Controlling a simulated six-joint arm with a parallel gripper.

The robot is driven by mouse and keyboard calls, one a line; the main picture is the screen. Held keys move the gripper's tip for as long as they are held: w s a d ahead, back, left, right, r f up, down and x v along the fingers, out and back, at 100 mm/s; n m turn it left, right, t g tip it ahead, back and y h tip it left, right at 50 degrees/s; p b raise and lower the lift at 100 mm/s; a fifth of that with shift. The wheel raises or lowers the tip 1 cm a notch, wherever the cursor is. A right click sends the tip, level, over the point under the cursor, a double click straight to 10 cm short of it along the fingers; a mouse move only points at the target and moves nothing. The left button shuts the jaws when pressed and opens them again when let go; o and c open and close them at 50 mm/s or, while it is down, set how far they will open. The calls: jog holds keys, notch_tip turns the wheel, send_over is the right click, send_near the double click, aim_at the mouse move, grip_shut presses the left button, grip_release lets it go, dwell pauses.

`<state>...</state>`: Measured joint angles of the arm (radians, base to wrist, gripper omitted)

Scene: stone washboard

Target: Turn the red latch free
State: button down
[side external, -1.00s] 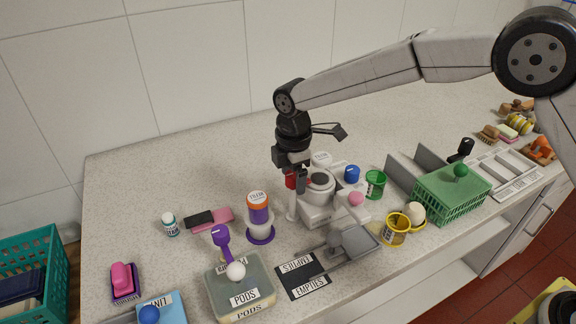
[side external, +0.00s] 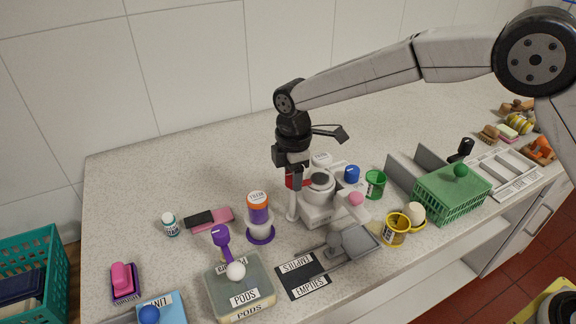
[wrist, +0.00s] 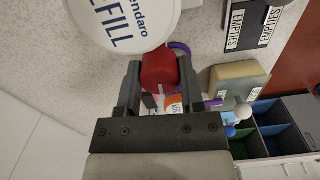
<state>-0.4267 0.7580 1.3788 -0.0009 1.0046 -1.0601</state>
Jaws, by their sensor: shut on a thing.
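The red latch (wrist: 158,68) sits between the fingers of my gripper (wrist: 158,80) in the wrist view, and the fingers are shut on it. In the side external view the latch (side external: 291,182) shows as a small red patch under my gripper (side external: 293,176), at the left side of the white machine (side external: 318,200). Much of the latch is hidden there by the fingers. The machine's round white lid (wrist: 125,20), printed with REFILL, is just above the latch in the wrist view.
A purple and orange canister (side external: 258,208) stands left of the machine. A PODS box (side external: 240,285) and a black EMPTIES mat (side external: 303,276) lie in front. A blue knob (side external: 351,173), green cup (side external: 375,184) and green basket (side external: 452,192) stand right.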

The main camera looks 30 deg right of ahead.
jog(key=m, duration=0.4)
jog(key=shift+m, duration=0.3)
jog(key=m, duration=0.8)
jog(key=shift+m, duration=2.2)
jog(key=shift+c, duration=1.1)
grip_release()
jog(key=shift+r, duration=3.95)
